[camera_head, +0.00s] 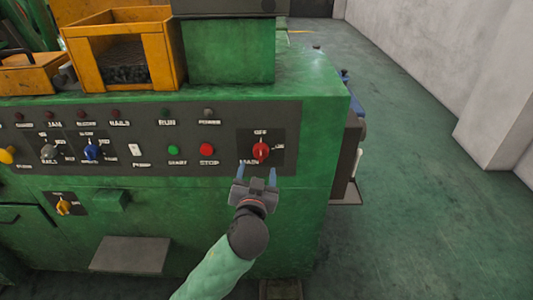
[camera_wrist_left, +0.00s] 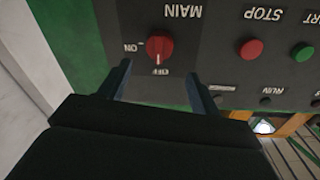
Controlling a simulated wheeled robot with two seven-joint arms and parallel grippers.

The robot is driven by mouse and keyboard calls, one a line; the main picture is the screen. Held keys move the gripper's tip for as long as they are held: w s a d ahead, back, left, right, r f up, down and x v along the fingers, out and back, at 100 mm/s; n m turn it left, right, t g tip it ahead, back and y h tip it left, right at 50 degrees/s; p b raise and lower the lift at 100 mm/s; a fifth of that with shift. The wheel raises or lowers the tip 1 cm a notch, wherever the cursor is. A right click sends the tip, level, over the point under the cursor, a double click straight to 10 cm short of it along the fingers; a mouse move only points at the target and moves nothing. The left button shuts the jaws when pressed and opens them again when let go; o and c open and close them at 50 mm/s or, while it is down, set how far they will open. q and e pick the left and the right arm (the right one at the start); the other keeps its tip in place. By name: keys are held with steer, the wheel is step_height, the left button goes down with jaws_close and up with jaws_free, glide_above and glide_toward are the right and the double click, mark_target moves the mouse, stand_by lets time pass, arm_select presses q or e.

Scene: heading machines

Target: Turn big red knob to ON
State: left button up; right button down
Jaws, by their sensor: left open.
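The big red knob (camera_head: 261,151) sits on a dark plate at the right end of the control panel (camera_head: 226,112). OFF is printed above it, ON to its right and MAIN at its lower left. Its pointer mark is upright, toward OFF. My left gripper (camera_head: 256,174) is open and empty just below the knob, with its two blue-grey fingers apart. In the left wrist view, which is upside down, the red knob (camera_wrist_left: 160,48) lies beyond the fingertips (camera_wrist_left: 158,78), nearer the left finger, with its white mark toward OFF. The fingers do not visibly touch it. My right gripper is not in view.
A red stop button (camera_head: 207,149) and a green start button (camera_head: 173,149) are left of the knob. A blue knob (camera_head: 92,151) and a yellow knob (camera_head: 64,206) are farther left. An orange bin (camera_head: 124,45) stands on the green machine. Open floor (camera_head: 400,200) lies to the right.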

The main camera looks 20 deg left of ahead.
mark_target(260, 155)
arm_select(q)
steer(key=p+x, duration=0.2)
steer(key=x, duration=0.5)
steer(key=shift+w+d+f, duration=0.1)
steer(key=shift+w, duration=0.45)
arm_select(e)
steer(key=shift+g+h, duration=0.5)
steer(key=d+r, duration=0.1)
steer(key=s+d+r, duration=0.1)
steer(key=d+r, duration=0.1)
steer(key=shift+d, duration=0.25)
arm_select(q)
steer(key=shift+c, duration=0.2)
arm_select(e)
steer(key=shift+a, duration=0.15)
arm_select(q)
steer(key=c, duration=0.9)
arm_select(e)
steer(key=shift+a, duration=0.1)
